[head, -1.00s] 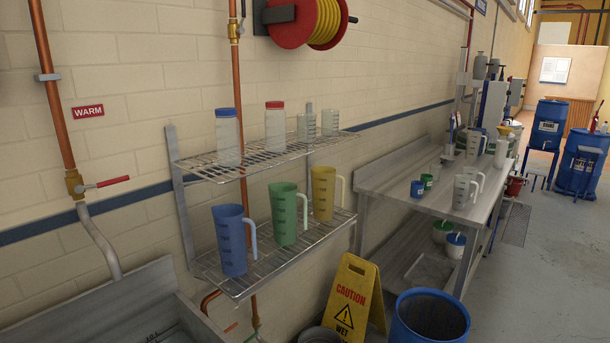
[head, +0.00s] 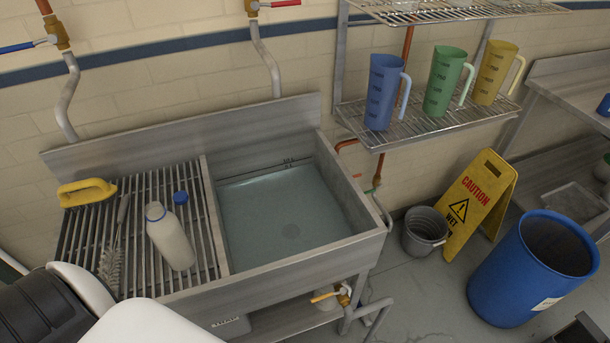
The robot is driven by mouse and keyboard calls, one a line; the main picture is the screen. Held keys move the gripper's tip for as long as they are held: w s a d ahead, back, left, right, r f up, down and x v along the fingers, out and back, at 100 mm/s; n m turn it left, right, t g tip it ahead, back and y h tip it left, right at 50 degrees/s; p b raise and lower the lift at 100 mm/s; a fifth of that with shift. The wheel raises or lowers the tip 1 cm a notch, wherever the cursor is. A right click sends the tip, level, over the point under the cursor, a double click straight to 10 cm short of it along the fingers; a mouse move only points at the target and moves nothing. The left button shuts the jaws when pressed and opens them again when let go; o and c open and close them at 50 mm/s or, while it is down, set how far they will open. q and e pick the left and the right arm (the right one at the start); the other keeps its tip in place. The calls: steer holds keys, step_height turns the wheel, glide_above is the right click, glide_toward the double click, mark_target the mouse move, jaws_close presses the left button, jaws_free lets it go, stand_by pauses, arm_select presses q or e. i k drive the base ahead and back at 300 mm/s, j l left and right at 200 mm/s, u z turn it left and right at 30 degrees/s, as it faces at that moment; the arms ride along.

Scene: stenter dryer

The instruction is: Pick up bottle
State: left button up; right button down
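A whitish bottle (head: 170,237) with an open neck lies or leans on the slatted metal drainboard (head: 213,262), left of the sink basin. Its neck points up and left in the head view. A small blue cap (head: 180,198) sits on the slats just beyond it, apart from the bottle. Neither gripper shows. White and black parts of my own body fill the lower left corner.
A yellow-handled brush (head: 87,192) and a bottle brush (head: 114,246) lie left of the bottle. The sink basin (head: 285,215) holds water. A wire shelf with jugs (head: 385,92), a caution sign (head: 480,203), a grey bucket (head: 424,232) and a blue drum (head: 530,270) stand to the right.

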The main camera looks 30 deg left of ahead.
mark_target(163, 227)
steer(key=u, duration=1.95)
